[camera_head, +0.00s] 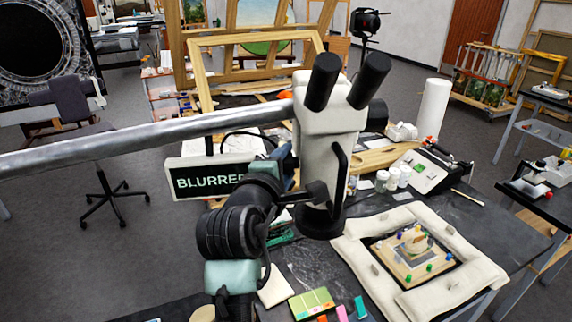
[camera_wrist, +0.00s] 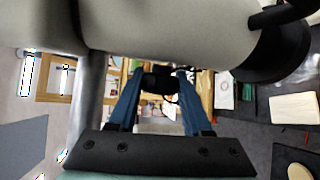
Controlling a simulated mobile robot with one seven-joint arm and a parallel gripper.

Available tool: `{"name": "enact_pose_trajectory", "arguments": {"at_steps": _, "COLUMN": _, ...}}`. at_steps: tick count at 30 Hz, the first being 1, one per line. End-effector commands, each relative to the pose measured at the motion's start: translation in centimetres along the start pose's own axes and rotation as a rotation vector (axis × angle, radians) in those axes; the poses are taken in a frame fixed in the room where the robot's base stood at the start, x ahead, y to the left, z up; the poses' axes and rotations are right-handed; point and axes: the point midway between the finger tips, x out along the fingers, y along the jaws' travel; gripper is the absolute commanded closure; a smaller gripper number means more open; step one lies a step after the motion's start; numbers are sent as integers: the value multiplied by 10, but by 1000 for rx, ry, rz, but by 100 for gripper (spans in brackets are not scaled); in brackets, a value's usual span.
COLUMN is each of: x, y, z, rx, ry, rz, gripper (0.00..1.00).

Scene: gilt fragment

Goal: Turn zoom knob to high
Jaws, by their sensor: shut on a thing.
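The microscope (camera_head: 325,125) has a white head, two black eyepieces and a dark lower lens part. It hangs from a long metal boom over the dark table. My gripper (camera_head: 300,196) reaches to its left side, low on the body. In the wrist view my gripper (camera_wrist: 158,80) has its two blue fingers on either side of a dark knob (camera_wrist: 157,77), shut on it. The knob's markings and its setting cannot be read. A sign (camera_head: 205,178) left of the microscope reads "BLURRE", its end hidden behind my arm.
A padded cream frame (camera_head: 360,255) surrounds a small panel with coloured pins under the microscope. White jars (camera_head: 392,177) and a control box (camera_head: 432,168) stand right of it. The metal boom (camera_head: 150,140) crosses above my arm. Coloured blocks (camera_head: 312,302) lie in front.

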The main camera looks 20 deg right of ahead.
Motion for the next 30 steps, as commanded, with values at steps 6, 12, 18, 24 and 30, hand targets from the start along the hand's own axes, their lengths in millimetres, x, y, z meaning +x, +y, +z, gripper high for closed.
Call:
{"name": "enact_pose_trajectory", "arguments": {"at_steps": 6, "x": 2, "y": -7, "z": 0, "rx": 34, "ry": -8, "rz": 80, "gripper": 100}}
{"name": "enact_pose_trajectory", "arguments": {"at_steps": 12, "x": 2, "y": -9, "z": -1, "rx": 83, "ry": -16, "rz": 196, "gripper": 100}}
{"name": "enact_pose_trajectory", "arguments": {"at_steps": 18, "x": 2, "y": -9, "z": -2, "rx": 135, "ry": -24, "rz": 314, "gripper": 100}}
{"name": "enact_pose_trajectory", "arguments": {"at_steps": 24, "x": 2, "y": -9, "z": -2, "rx": 181, "ry": -32, "rz": 417, "gripper": 100}}
{"name": "enact_pose_trajectory", "arguments": {"at_steps": 30, "x": 2, "y": -9, "z": -2, "rx": 220, "ry": -39, "rz": 510, "gripper": 100}}
